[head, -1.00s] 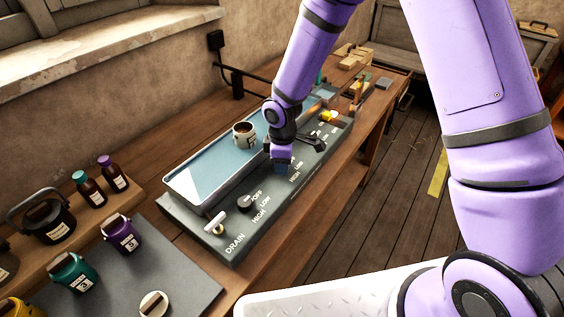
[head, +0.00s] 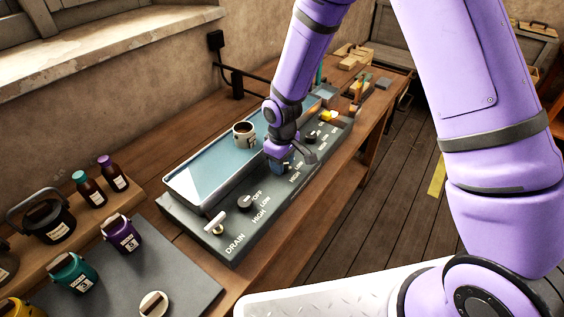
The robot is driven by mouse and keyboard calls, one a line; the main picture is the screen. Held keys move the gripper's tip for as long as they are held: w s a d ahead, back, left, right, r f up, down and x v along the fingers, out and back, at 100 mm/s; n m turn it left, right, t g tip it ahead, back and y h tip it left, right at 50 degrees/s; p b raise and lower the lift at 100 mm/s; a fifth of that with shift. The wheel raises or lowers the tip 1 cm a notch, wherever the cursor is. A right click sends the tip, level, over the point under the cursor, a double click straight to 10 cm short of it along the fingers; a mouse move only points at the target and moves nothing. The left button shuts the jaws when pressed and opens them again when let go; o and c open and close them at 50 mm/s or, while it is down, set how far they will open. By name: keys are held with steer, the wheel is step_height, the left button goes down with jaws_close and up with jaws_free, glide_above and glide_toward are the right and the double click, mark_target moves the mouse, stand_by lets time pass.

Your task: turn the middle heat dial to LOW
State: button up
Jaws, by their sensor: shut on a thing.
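My gripper (head: 280,163) is at the middle heat dial on the grey control panel, pointing down. It is shut on the middle dial, which is largely hidden by the fingers, so its pointer cannot be read. The HIGH label (head: 294,177) and the LOW label (head: 298,165) show just right of my gripper. The near dial (head: 245,203) is black, with OFF, LOW and HIGH around it. The far dial (head: 311,137) shows beyond my wrist, with its own labels.
A blue-topped tray (head: 185,187) lies behind the dials, with a mug (head: 244,134) on it. A drain valve (head: 216,223) is at the panel's near end. Jars and bottles, including a purple jar (head: 121,235), stand at the left.

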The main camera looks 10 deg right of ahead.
stand_by(0.3)
steer(key=o, duration=0.9)
step_height(320, 180, up, 11)
steer(key=shift+f, duration=0.1)
steer(key=s+d+r+m+t, duration=0.1)
steer(key=s+d+r+m, duration=0.1)
steer(key=s+d+r, duration=0.5)
steer(key=s+d+r+m+t, duration=0.15)
steer(key=d+r, duration=0.35)
steer(key=r, duration=0.7)
steer(key=s+d+r+m+t, duration=0.1)
steer(key=s+d+r, duration=0.1)
steer(key=s, duration=0.3)
steer(key=s+d+r+m, duration=0.2)
steer(key=s+d+r, duration=0.1)
steer(key=s, duration=0.3)
steer(key=s+d+r+m+t, duration=0.1)
steer(key=s+d+r+m, duration=0.1)
steer(key=s+d, duration=0.2)
steer(key=shift+s+r+m+t, duration=0.15)
steer(key=shift+s+t, duration=0.05)
steer(key=shift+s, duration=0.35)
steer(key=shift+s+r+m+t, duration=0.1)
steer(key=shift+s+r+t, duration=0.05)
steer(key=shift+s, duration=0.4)
